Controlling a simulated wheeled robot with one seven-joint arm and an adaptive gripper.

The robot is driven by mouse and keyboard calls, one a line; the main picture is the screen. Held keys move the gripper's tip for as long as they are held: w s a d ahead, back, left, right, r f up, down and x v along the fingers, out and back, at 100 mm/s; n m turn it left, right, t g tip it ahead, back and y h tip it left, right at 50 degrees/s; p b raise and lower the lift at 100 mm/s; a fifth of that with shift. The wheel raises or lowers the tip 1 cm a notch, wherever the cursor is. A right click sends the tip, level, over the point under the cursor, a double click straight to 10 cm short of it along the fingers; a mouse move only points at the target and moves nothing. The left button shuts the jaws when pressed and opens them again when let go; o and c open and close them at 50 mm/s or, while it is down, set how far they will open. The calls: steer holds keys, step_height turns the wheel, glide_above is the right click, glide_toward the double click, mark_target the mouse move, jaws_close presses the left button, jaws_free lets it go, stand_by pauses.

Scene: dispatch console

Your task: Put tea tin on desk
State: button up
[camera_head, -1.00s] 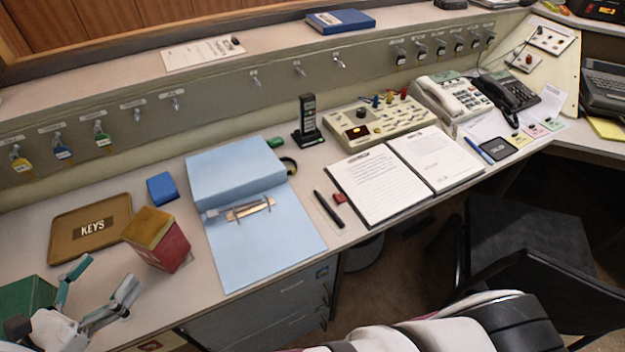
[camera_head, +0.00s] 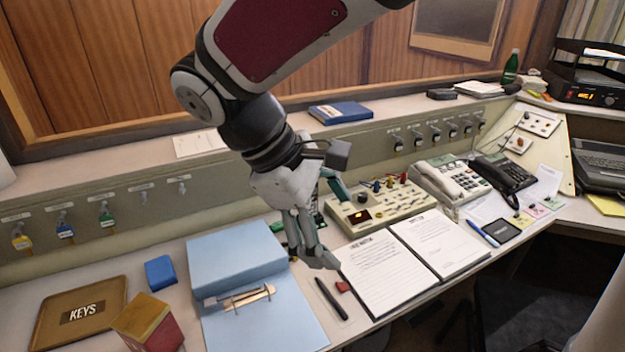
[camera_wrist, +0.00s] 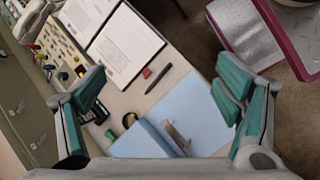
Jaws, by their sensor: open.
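A box-shaped tin, red with a gold top (camera_head: 148,325), stands on the desk (camera_head: 180,237) at the lower left of the head view, beside the KEYS tray. It may be the tea tin, but I read no label. Its lower part is cut off by the picture edge. My gripper (camera_head: 322,225) hangs above the desk between the blue binder and the open log book, well right of the tin. In the wrist view my gripper (camera_wrist: 165,108) has its green-padded fingers wide apart with nothing between them. The tin is not visible there.
The brown KEYS tray (camera_head: 40,335), a blue block (camera_head: 160,272) and an open blue binder (camera_head: 235,258) fill the left desk. A black pen (camera_head: 330,298), log book (camera_head: 372,268), switch console (camera_head: 400,203) and phones (camera_head: 450,180) lie to the right.

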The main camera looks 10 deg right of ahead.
steer(key=s+d+m+t+y, duration=0.1)
steer(key=s+d+m+y, duration=0.2)
steer(key=s, duration=0.4)
steer(key=s+d+m+t+y, duration=0.1)
steer(key=s+d+m+y, duration=0.2)
steer(key=s+m, duration=0.5)
steer(key=shift+d+f+t, duration=0.25)
steer(key=shift+d+t, duration=0.05)
steer(key=shift+d, duration=0.55)
